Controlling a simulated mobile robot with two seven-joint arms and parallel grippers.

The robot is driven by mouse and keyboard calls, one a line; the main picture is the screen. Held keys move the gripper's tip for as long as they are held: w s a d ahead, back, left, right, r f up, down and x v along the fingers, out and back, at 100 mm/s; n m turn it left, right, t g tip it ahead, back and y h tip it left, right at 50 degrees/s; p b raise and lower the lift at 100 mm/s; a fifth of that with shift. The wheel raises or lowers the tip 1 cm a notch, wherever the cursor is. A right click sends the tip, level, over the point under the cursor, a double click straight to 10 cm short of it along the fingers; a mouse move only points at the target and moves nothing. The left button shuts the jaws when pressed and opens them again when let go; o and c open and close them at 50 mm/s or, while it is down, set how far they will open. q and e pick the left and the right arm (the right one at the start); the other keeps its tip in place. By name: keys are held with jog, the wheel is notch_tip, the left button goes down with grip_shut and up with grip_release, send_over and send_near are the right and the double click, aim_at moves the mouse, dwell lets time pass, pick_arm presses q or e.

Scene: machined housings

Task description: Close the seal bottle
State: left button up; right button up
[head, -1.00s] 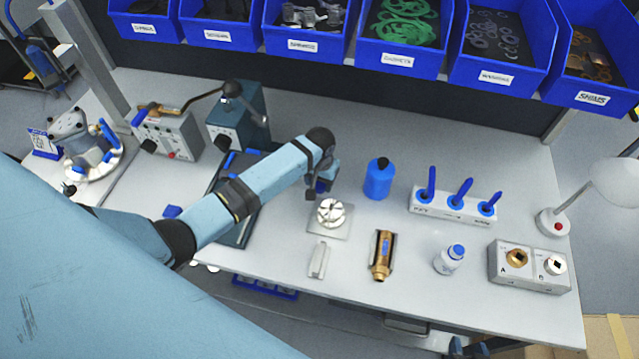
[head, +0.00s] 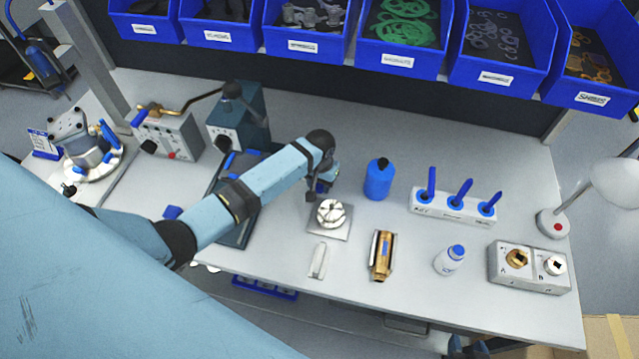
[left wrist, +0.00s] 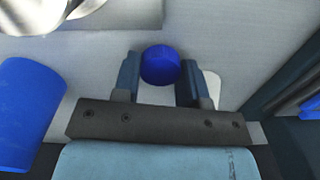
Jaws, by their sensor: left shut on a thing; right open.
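A white bottle with a blue cap (head: 449,260), probably the seal bottle, stands upright at the front right of the bench. My left gripper (head: 322,188) is low over the bench, just behind the round metal chuck (head: 332,213). In the left wrist view its fingers are shut on a round blue cap (left wrist: 160,65). A white shape shows under the cap, and I cannot tell what it is. A blue bottle with a black top (head: 379,180) stands right of the gripper. My right gripper (head: 467,348) shows partly at the bottom edge, below the bench front, apparently empty.
A brass cylinder (head: 381,256) in a cradle and a small metal block (head: 319,261) lie at the front. A rack of blue-handled tools (head: 452,207) and a two-socket block (head: 529,268) stand right. Blue bins hang behind. The bench behind the blue bottle is clear.

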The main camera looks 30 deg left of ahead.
pick_arm(q)
notch_tip(320, 180, up, 20)
jog(key=b, duration=0.2)
jog(key=shift+f, duration=0.15)
pick_arm(e)
jog(key=shift+f+n, duration=0.3)
jog(key=shift+f, duration=0.4)
jog(key=o, duration=0.7)
jog(key=shift+c, duration=0.2)
jog(key=shift+s, duration=0.15)
